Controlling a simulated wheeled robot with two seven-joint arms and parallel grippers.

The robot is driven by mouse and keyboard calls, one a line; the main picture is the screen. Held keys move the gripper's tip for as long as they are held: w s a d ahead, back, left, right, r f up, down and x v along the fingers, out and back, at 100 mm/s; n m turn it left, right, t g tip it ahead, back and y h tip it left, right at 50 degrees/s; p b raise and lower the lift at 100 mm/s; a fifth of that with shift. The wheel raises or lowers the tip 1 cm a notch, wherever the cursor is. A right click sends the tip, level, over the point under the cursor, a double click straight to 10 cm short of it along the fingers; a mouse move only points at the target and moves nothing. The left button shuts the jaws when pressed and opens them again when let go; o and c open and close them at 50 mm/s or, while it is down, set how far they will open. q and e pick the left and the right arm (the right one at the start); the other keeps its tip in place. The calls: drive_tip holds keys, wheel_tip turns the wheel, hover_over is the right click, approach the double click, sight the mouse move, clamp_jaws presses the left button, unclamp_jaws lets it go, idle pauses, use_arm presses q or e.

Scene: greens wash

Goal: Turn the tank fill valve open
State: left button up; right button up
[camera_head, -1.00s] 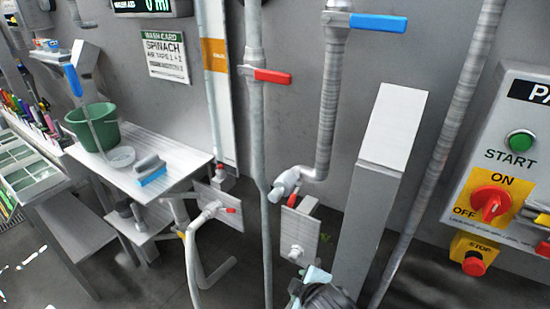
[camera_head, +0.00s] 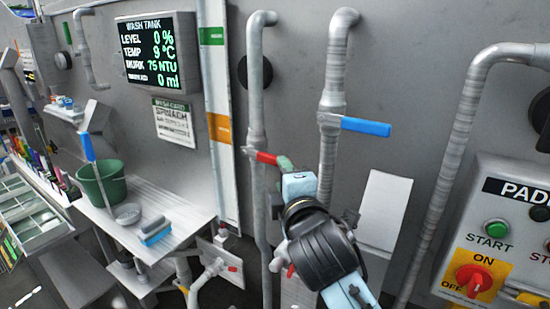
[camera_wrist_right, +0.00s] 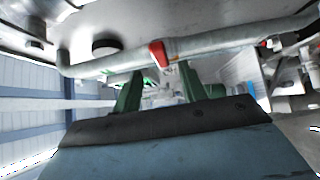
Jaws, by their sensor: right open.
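A red valve handle (camera_head: 264,157) sits on the left vertical pipe and points right, across the pipe line. A blue valve handle (camera_head: 366,126) on the pipe beside it also points right. I cannot tell from labels which is the tank fill valve. My right gripper (camera_head: 284,164) is open at the free end of the red handle and partly hides it. In the right wrist view the red handle (camera_wrist_right: 157,53) shows just beyond and between the green fingers of the gripper (camera_wrist_right: 161,74); contact cannot be told. My left gripper is not in view.
The wash tank display (camera_head: 152,55) reads level 0 %. A panel (camera_head: 485,240) with a green start button and a red switch is at right. A side table (camera_head: 165,215) holds a green bucket (camera_head: 101,184).

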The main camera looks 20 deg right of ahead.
sight(275, 165)
drive_tip(key=w, duration=0.5)
drive_tip(key=w+d+p, duration=0.1)
drive_tip(key=w, duration=0.1)
drive_tip(key=shift+w, duration=0.3)
clamp_jaws()
